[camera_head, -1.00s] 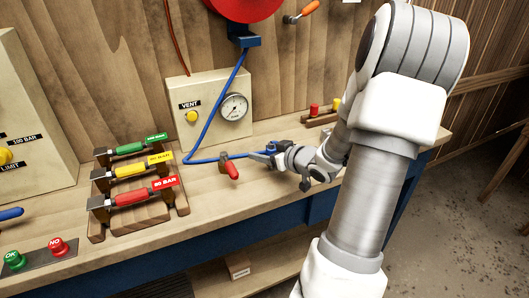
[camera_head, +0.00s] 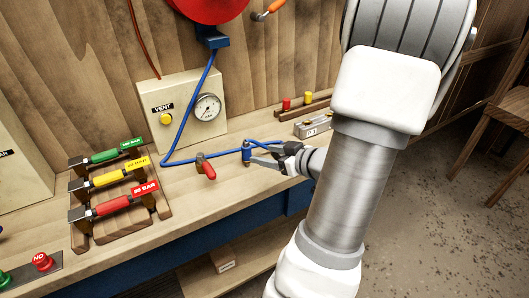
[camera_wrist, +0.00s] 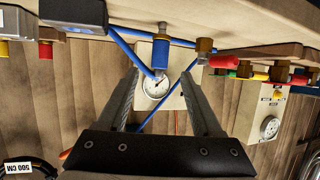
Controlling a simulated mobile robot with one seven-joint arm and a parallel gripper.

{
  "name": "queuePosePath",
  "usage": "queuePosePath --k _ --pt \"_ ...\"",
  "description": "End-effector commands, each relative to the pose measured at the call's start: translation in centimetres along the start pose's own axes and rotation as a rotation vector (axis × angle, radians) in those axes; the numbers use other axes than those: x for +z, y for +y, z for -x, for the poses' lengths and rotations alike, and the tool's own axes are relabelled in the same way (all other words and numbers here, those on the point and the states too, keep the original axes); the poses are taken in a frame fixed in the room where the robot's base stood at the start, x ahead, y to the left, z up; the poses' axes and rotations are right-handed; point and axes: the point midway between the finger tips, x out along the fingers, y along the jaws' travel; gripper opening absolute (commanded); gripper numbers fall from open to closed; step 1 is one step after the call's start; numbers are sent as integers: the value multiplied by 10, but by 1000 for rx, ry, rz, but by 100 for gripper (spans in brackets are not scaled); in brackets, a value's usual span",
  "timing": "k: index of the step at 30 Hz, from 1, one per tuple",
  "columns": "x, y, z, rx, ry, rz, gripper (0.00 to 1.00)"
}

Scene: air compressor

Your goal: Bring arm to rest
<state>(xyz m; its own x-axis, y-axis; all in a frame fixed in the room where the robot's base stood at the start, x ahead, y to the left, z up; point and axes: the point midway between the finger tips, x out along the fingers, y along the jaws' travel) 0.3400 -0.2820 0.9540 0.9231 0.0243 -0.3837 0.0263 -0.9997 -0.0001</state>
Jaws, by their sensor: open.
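My gripper (camera_head: 258,155) is open just above the wooden bench top, at the right end of my arm's reach across it. My arm covers the right part of the bench.
A red-handled valve (camera_head: 206,167) is close left of the gripper. A rack (camera_head: 120,218) with green, yellow and red tools stands further left. The gauge box (camera_head: 183,108) is behind. A grey block (camera_head: 313,125) sits behind the wrist. Open floor (camera_head: 440,200) lies right, with a stool (camera_head: 500,130).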

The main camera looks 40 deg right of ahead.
Motion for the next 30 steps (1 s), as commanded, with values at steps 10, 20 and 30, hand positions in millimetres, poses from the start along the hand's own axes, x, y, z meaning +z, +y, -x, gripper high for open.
queuePosePath --k 10,20,30 --pt "0 0 0 0 0 0 67" --pt "-44 14 -24 112 -44 96 67" --pt "-166 4 -53 340 -55 160 67"
